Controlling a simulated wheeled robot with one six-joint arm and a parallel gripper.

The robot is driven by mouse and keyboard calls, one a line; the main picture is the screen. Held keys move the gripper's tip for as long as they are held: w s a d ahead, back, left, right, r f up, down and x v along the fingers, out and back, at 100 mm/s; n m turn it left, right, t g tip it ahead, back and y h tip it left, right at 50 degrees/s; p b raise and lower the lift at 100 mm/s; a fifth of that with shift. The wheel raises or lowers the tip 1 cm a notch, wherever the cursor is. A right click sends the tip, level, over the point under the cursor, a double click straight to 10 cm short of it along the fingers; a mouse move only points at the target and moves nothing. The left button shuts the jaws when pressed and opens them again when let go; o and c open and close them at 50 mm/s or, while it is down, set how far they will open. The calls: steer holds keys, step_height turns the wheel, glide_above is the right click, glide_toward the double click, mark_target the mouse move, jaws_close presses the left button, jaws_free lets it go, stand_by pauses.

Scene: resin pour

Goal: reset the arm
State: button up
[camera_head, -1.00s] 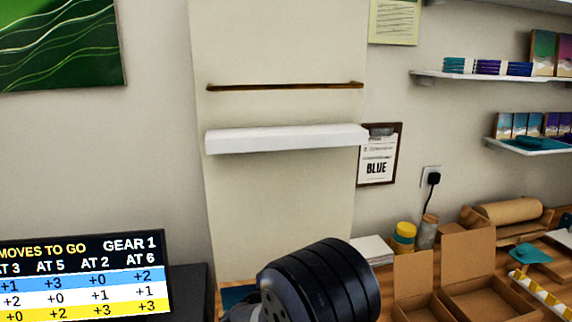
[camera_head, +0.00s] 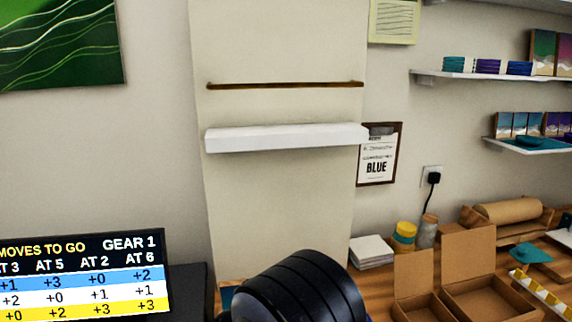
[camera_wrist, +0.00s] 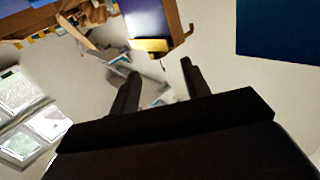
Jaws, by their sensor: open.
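My gripper (camera_wrist: 158,75) shows in the wrist view with its two dark fingers apart and nothing between them. In the head view only a dark rounded part of my arm shows at the bottom centre, and the gripper itself is out of sight there. The wrist view is strongly tilted, with a wooden-edged table (camera_wrist: 178,22) at its top.
A white shelf (camera_head: 285,138) is on the wall panel ahead. Open cardboard boxes (camera_head: 490,298) and a stack of white sheets (camera_head: 371,252) lie on the wooden bench at right. A screen (camera_head: 85,275) stands at lower left. A blue panel (camera_wrist: 280,28) is at upper right in the wrist view.

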steer(key=v, duration=0.4)
steer(key=x, duration=1.1)
steer(key=shift+d+p, duration=0.1)
steer(key=shift+p, duration=0.25)
steer(key=shift+s+f+n+t+y+b, duration=0.15)
steer(key=shift+n+t+y+b, duration=0.15)
steer(key=shift+n+y+b, duration=0.15)
steer(key=shift+s+n+t+y, duration=0.1)
steer(key=shift+n+t+y, duration=0.3)
steer(key=shift+y, duration=0.15)
steer(key=n+t+y+b, duration=0.1)
steer(key=n+y, duration=0.1)
steer(key=y, duration=0.1)
steer(key=shift+r+n+t+y, duration=0.1)
steer(key=shift+n+t+y, duration=0.2)
steer(key=shift+n+y, duration=0.75)
steer(key=shift+r+n+t+y, duration=0.1)
steer(key=shift+n+t+y, duration=0.35)
steer(key=shift+y, duration=0.9)
steer(key=shift+n+y, duration=0.75)
steer(key=shift+y, duration=0.25)
steer(key=shift+r+n+g+y+p, duration=0.1)
steer(key=shift+n+g+y+p, duration=0.35)
steer(key=shift+n+y+p, duration=1.05)
steer(key=shift+y+p, duration=0.75)
steer(key=shift+y, duration=0.05)
